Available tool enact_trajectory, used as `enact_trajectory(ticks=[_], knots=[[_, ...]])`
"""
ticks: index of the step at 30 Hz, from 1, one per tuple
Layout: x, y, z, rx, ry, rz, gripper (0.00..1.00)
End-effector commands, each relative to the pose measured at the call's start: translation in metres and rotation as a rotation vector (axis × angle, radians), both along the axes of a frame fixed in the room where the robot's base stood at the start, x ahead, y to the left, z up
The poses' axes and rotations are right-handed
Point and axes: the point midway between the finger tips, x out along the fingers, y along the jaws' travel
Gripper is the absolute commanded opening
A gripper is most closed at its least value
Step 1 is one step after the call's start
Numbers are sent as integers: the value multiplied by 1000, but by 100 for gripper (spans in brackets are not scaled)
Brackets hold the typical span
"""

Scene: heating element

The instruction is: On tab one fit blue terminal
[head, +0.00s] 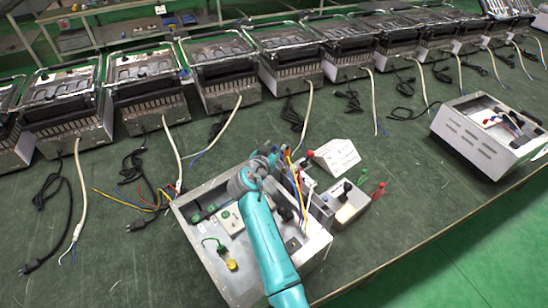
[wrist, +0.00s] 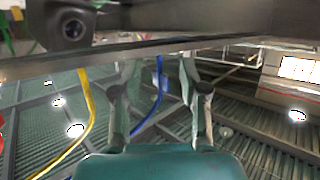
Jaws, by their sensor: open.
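My gripper (wrist: 157,70) is open in the wrist view, its two fingers apart. A blue wire (wrist: 160,85) runs upward between the fingers, with no clear grip on it. A yellow wire (wrist: 86,105) hangs to the left of the fingers. The blue terminal and tab one cannot be made out; a metal edge crosses above the fingertips. In the head view my teal arm reaches over an open metal housing (head: 218,270), and the gripper end is lost among yellow, red and blue wires (head: 297,190) at its far right side.
A small grey fixture (head: 345,203) with red-handled parts stands right of the housing, near a white sign (head: 335,156). Loose coloured wires (head: 135,201) lie to the left. A row of grill units (head: 205,72) lines the back. Another open housing (head: 490,133) sits at right.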

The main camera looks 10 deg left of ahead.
Motion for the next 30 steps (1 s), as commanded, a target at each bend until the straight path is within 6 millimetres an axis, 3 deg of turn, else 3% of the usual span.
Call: enact_trajectory(ticks=[7,8,12,13,25,30], knots=[[2,0,0,0,-1,1,44],[2,0,0,0,-1,1,38],[1,0,0,0,0,1,4],[1,0,0,0,0,1,0],[1,0,1,0,-1,1,0],[2,0,19,3,-4,0,0]])
